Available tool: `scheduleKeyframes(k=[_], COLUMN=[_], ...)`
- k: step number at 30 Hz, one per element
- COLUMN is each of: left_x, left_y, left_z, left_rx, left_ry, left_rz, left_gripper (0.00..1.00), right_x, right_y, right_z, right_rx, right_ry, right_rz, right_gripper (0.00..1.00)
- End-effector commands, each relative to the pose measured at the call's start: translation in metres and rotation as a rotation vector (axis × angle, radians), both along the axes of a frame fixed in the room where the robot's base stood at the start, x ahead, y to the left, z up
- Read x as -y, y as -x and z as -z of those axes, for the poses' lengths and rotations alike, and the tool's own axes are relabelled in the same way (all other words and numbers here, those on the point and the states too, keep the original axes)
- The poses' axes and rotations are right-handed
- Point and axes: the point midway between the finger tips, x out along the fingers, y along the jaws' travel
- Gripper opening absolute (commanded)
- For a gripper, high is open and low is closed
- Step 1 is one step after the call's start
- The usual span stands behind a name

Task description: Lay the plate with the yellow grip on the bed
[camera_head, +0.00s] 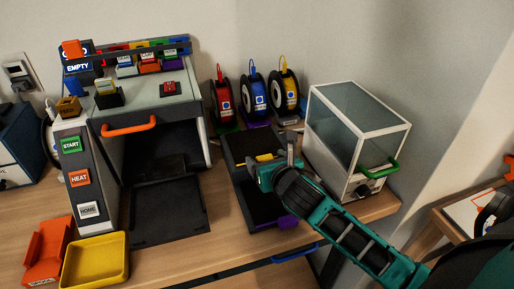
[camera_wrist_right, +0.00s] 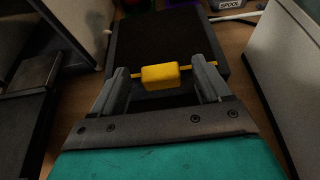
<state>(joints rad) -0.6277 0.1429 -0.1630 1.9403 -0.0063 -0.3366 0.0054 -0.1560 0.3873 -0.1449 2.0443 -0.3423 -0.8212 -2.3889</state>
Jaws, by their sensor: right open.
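The plate (camera_head: 241,148) is dark and flat, with a yellow grip (camera_head: 264,157) on its near edge. It lies in a dark rack right of the printer. In the right wrist view the plate (camera_wrist_right: 160,40) fills the top middle, and the yellow grip (camera_wrist_right: 160,77) sits between my fingers. My right gripper (camera_head: 275,158) is open around the grip, with a gap on each side. The bed (camera_head: 168,210) appears to be the dark flat panel reaching out of the printer's open front; it looks bare. My left gripper is not in view.
The printer (camera_head: 150,95) has an orange handle. A second plate position with a purple grip (camera_head: 286,222) is below the yellow one. A clear-topped box (camera_head: 355,130) with a green handle stands right of the rack. Spools stand behind. A yellow tray (camera_head: 95,262) is front left.

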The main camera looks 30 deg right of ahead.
Motion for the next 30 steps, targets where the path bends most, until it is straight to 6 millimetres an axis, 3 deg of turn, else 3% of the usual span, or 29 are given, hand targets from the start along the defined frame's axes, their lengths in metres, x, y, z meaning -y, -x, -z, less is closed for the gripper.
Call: scheduleKeyframes(k=[8,27,30], left_x=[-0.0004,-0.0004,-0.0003], left_y=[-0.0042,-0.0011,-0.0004], left_z=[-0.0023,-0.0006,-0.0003], left_rx=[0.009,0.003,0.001], left_ry=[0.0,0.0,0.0], left_rz=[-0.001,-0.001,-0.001], left_gripper=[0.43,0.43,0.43], right_x=[0.0007,0.0007,0.0006], right_y=[-0.0027,-0.0024,-0.0026], right_z=[0.0008,0.001,0.0004], right_rx=[0.001,0.0,0.002], right_ry=[0.0,0.0,0.0], right_rz=[-0.001,0.0,-0.001], right_gripper=[0.77,0.15,0.14])
